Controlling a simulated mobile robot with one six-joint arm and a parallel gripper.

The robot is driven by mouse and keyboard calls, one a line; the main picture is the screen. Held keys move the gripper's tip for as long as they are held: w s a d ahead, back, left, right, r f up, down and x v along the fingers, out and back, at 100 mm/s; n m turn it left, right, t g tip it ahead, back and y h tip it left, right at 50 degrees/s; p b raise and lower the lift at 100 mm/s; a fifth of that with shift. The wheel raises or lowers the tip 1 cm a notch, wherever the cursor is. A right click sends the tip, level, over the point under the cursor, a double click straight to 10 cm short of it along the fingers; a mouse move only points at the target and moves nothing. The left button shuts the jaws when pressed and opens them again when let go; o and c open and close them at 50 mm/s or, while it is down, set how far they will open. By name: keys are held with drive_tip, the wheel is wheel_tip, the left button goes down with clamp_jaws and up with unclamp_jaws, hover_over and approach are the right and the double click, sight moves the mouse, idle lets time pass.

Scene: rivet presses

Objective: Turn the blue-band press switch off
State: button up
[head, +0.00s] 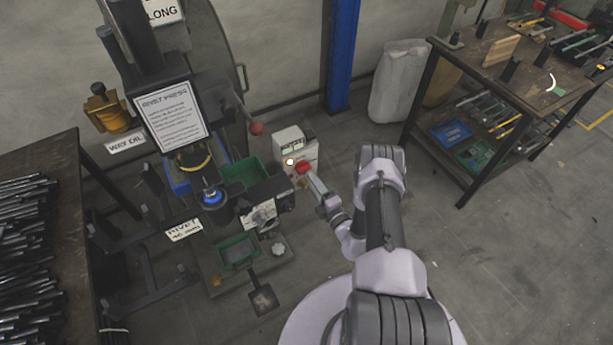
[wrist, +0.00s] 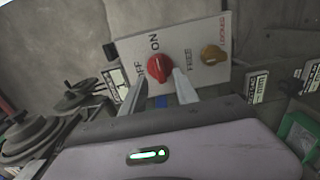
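The switch box (head: 296,148) is pale and stands right of the press (head: 212,196) with the blue ring. Its red knob (head: 303,167) is partly hidden by my gripper (head: 311,180). In the wrist view the red knob (wrist: 158,69) sits between ON above and OFF at left; its narrow top seems to point toward ON. My gripper (wrist: 161,80) is open, with one finger on each side of the knob. I cannot tell whether either finger touches it.
A RIVET PRESS sign (head: 170,115) and a red-ball lever (head: 256,128) stand near the box. Green trays (head: 238,251) lie below. A bench with black rods (head: 35,240) is at left, a tool bench (head: 500,62) at right.

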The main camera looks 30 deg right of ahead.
sight(306, 171)
drive_tip(key=w+b, duration=0.1)
drive_tip(key=w, duration=0.4)
drive_tip(key=shift+w+a, duration=0.1)
clamp_jaws()
